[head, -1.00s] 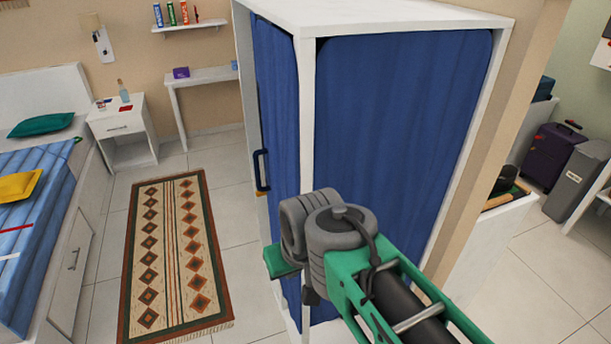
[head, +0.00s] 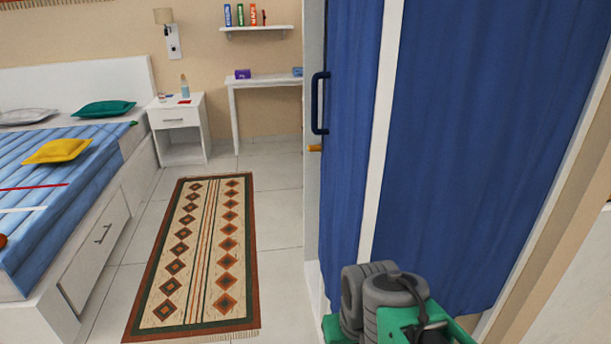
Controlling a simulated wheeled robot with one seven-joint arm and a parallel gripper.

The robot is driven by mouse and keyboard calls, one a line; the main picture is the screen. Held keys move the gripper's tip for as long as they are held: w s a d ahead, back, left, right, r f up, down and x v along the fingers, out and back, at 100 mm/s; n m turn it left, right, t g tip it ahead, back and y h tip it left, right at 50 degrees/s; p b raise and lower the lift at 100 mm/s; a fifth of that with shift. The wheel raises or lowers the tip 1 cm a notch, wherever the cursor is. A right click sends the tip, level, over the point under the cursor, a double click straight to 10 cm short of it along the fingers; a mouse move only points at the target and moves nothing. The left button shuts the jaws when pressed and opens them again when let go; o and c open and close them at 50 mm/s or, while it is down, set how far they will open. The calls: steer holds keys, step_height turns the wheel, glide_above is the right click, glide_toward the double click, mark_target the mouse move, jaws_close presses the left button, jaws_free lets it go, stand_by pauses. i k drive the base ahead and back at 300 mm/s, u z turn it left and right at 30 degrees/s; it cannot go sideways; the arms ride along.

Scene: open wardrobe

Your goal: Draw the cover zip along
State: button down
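A blue fabric cover (head: 480,150) hangs on a tall white wardrobe frame (head: 382,130) at the right of the head view. On its left side is a dark blue upright handle (head: 320,103). A small orange-yellow piece (head: 314,148) sticks out just below the handle; I cannot tell whether it is the zip pull. No zip line can be made out. My arm's grey and green links show at the bottom right, in front of the cover's lower part. My gripper's fingers are not in view.
A patterned rug (head: 200,255) lies on the tiled floor left of the wardrobe. A bed (head: 110,240) with drawers stands at the far left. A nightstand (head: 180,130) and a narrow white table (head: 262,80) stand at the back wall. Bare floor separates rug and wardrobe.

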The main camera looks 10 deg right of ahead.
mark_target(312, 148)
steer(key=u, duration=0.05)
steer(key=k, duration=0.65)
steer(key=u, duration=0.55)
steer(key=i, duration=0.55)
steer(key=u, duration=0.45)
steer(key=i, duration=0.9)
steer(key=z, duration=0.5)
